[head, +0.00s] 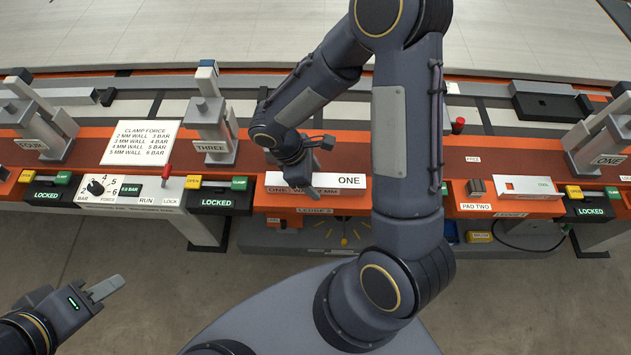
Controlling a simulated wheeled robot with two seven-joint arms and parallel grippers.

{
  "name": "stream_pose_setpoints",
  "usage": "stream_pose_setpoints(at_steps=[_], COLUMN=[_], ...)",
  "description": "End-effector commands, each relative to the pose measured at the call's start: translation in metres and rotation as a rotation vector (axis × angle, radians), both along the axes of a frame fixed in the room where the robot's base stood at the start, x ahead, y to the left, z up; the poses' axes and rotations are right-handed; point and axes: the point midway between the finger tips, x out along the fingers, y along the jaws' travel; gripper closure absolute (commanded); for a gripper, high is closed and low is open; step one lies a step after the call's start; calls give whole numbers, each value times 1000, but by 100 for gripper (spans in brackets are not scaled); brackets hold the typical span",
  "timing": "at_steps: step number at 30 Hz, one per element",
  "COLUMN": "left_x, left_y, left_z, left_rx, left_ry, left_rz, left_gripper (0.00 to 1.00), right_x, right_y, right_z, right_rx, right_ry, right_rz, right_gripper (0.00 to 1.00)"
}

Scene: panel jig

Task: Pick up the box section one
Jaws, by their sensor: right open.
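Box section one (345,182) is a long white bar marked ONE on top and on its front face. It lies flat on the orange ledge marked LEDGE 2 (345,211), in the middle of the head view. My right gripper (305,175) is open at the left half of the bar. One grey finger shows over the bar's front side; the other finger is not clear, and I cannot tell whether either touches. My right arm covers the area right of the bar. My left gripper (98,289) is low at the left, away from the bench; its jaw gap is unclear.
Clamp THREE (211,120) stands behind left of the bar, and clamp ONE (604,140) at the far right. A control panel (125,190) and a clamp force sign (144,142) are to the left. A white slotted piece (526,186) lies to the right, beside PAD TWO (476,207).

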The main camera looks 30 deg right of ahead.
Motion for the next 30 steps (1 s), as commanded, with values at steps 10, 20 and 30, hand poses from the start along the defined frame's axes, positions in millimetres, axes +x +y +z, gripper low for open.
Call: stream_pose_setpoints(at_steps=[10, 20, 30], left_x=[0, 0, 0], left_y=[0, 0, 0], left_z=[0, 0, 2], left_rx=[0, 0, 0], left_ry=[0, 0, 0], left_rz=[0, 0, 0], left_gripper=[64, 64, 64], right_x=[0, 0, 1], right_y=[0, 0, 0], right_z=[0, 1, 31], right_rx=[0, 0, 1], right_ry=[0, -1, -7], right_rz=[0, 0, 0], right_gripper=[79, 95, 95])
